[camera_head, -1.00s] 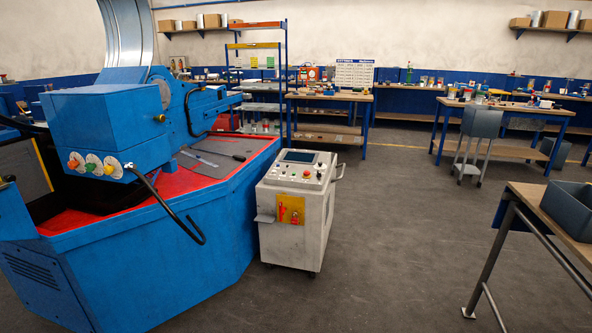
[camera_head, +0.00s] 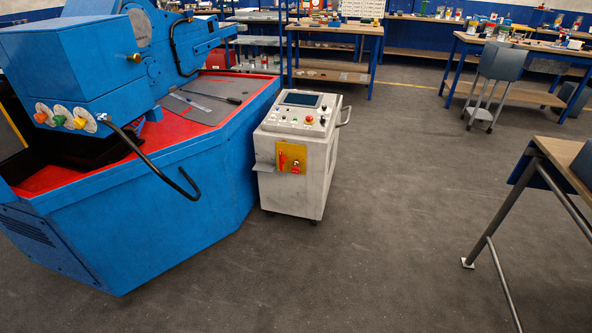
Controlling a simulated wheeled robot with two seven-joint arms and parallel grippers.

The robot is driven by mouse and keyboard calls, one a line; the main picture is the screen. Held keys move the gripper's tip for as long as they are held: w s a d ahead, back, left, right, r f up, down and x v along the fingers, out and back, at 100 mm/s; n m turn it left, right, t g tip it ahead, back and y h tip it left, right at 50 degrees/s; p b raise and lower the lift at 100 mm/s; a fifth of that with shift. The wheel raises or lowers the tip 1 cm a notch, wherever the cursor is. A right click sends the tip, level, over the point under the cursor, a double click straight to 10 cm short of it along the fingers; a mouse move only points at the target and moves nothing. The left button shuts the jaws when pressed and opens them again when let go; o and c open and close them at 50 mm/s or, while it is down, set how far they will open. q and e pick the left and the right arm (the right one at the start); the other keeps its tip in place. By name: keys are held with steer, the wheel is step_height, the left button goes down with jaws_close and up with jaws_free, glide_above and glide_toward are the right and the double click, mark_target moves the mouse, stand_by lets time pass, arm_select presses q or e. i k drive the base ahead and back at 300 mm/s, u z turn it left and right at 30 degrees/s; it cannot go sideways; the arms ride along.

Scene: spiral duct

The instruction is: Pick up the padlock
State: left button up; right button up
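A small red item that looks like the padlock (camera_head: 296,168) is on the yellow plate (camera_head: 291,157) on the front of the white control cabinet (camera_head: 293,190). A red handle-like part (camera_head: 283,160) is beside it on the same plate. At this distance I cannot make out the padlock's shackle or whether it is locked. Neither of my grippers shows in the head view.
A large blue machine (camera_head: 150,230) with a red bed stands left of the cabinet, its black hooked bar (camera_head: 160,165) sticking out forward. A workbench (camera_head: 545,160) stands at the right. The grey floor (camera_head: 400,220) between is open.

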mark_target(295, 169)
steer(key=u, duration=0.35)
steer(key=i, duration=0.3)
steer(key=u, duration=1.1)
steer(key=i, duration=0.7)
steer(key=u, duration=0.45)
steer(key=i, duration=0.8)
steer(key=z, duration=0.2)
